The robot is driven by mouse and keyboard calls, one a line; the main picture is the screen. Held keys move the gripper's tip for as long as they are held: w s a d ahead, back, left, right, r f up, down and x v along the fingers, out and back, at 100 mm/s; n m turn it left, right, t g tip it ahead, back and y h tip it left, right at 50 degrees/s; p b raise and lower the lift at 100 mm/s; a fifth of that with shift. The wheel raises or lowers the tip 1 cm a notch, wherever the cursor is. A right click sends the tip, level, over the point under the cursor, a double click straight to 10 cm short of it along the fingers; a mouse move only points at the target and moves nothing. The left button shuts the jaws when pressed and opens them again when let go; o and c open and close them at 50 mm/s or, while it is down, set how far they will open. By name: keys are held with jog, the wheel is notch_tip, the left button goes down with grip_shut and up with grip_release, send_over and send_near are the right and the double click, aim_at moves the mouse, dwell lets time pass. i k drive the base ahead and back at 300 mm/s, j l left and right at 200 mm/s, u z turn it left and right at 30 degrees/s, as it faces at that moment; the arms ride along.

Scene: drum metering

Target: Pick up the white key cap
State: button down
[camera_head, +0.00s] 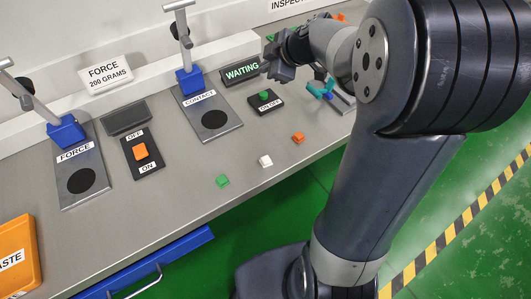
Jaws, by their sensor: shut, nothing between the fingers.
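The white key cap (265,161) sits on the grey bench top near its front edge, between a green key cap (222,181) on its left and an orange key cap (298,137) on its right. My gripper (283,72) is shut and empty, up near the back of the bench by the WAITING sign. It is well apart from the white key cap. My arm passes to the right of the cap and does not hide it.
The CONTACT plate (228,128), the FORCE plate (91,195) and a black ON/OFF switch (141,152) stand on the bench. A green-buttoned pad (265,98) lies below my gripper. An orange WASTE bin (28,235) is at far left. The bench around the caps is clear.

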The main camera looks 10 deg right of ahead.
aim_at(266, 161)
jog(key=k+j, duration=0.35)
jog(key=j, duration=0.15)
jog(key=k+j, duration=0.3)
jog(key=j, duration=0.25)
jog(key=z, duration=0.05)
